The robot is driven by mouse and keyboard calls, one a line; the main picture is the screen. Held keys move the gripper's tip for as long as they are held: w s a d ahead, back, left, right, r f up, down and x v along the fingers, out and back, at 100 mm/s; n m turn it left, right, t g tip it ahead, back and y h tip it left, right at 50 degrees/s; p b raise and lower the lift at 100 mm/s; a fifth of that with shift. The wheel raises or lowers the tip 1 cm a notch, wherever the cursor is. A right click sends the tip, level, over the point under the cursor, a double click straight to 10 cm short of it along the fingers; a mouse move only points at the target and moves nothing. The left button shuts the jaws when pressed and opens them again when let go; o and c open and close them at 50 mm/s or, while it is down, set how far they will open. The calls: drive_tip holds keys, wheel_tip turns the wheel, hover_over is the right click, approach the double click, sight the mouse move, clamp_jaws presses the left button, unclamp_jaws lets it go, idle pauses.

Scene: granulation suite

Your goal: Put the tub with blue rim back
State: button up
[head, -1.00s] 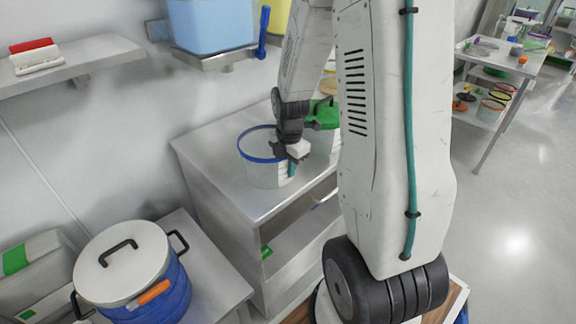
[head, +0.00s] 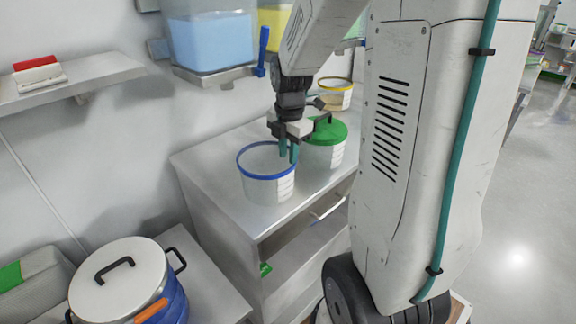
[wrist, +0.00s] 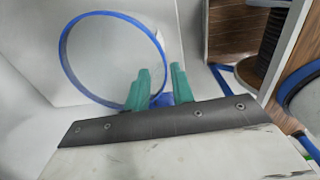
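The tub with blue rim (head: 262,186) stands upright on the metal cabinet top (head: 222,194). It is clear-walled, open at the top, with a white label on its right side. My gripper (head: 289,153) points down at the tub's right rim, its two teal fingers apart with a narrow gap. In the wrist view the blue rim (wrist: 63,62) passes close to the fingertips (wrist: 159,78), and a bit of blue shows between the fingers. The exact contact there is hidden.
A tub with a green lid (head: 324,153) stands close at the right, with a yellow-rimmed tub (head: 336,96) behind. A wall shelf holds a blue-filled bin (head: 210,42) above. A blue pot with a white lid (head: 118,280) stands front left. The cabinet top left of the tub is clear.

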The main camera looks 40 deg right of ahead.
drive_tip(key=s+a+r+m, duration=0.7)
drive_tip(key=a+r+m, duration=0.1)
drive_tip(key=a+r, duration=0.15)
drive_tip(key=s+a+r+m, duration=0.2)
drive_tip(key=s+a+m, duration=0.5)
drive_tip(key=s+m, duration=0.3)
drive_tip(key=shift+s+a+t, duration=0.3)
drive_tip(key=shift+s+a, duration=0.1)
drive_tip(key=shift+s, duration=0.7)
